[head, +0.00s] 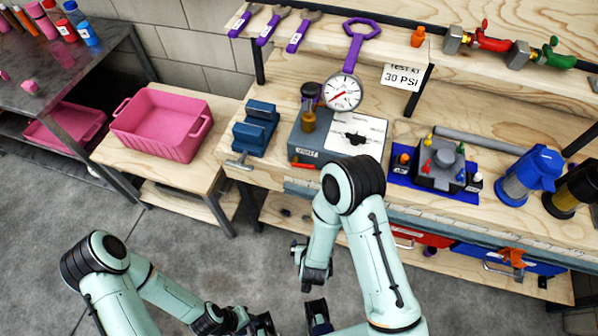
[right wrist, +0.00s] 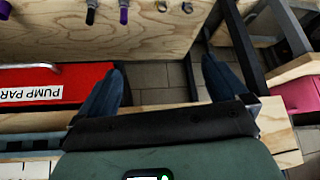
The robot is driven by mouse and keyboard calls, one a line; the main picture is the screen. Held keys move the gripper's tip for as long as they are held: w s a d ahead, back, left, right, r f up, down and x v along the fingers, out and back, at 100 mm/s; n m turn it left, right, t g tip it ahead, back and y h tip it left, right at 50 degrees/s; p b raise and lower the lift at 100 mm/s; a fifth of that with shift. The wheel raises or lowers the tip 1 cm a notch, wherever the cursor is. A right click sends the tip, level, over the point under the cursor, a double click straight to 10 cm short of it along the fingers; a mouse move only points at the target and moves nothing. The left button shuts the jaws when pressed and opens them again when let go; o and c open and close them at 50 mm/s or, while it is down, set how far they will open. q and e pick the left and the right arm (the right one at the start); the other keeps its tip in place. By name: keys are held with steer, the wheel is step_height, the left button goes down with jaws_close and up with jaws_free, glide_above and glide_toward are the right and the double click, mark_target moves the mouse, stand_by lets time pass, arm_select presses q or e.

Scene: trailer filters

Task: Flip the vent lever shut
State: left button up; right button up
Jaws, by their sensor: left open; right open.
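A grey test box (head: 307,148) stands on the wooden bench, with a white top panel (head: 372,128). My left gripper (head: 262,324) is open and empty at the bottom of the head view, over the floor and away from the bench. My right gripper (right wrist: 163,85) is open in the right wrist view, with nothing between its fingers. It is low by the bench front, apart from the test box.
A pink tub (head: 160,122) sits on the left table. A red bin (right wrist: 58,84) lies below the bench.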

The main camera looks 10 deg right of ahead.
steer(key=w+a+r+t+h+b, duration=0.25)
steer(key=w+r+t, duration=0.2)
steer(key=r, duration=0.35)
steer(key=t+h+b, duration=0.1)
steer(key=t+h, duration=0.3)
steer(key=h, duration=0.1)
glide_toward(302, 167)
steer(key=shift+m+t, duration=0.25)
steer(key=shift+m, duration=0.15)
steer(key=p+x, duration=0.1)
steer(key=x, duration=0.7)
steer(key=shift+d+f, duration=0.1)
steer(key=shift+f, duration=0.05)
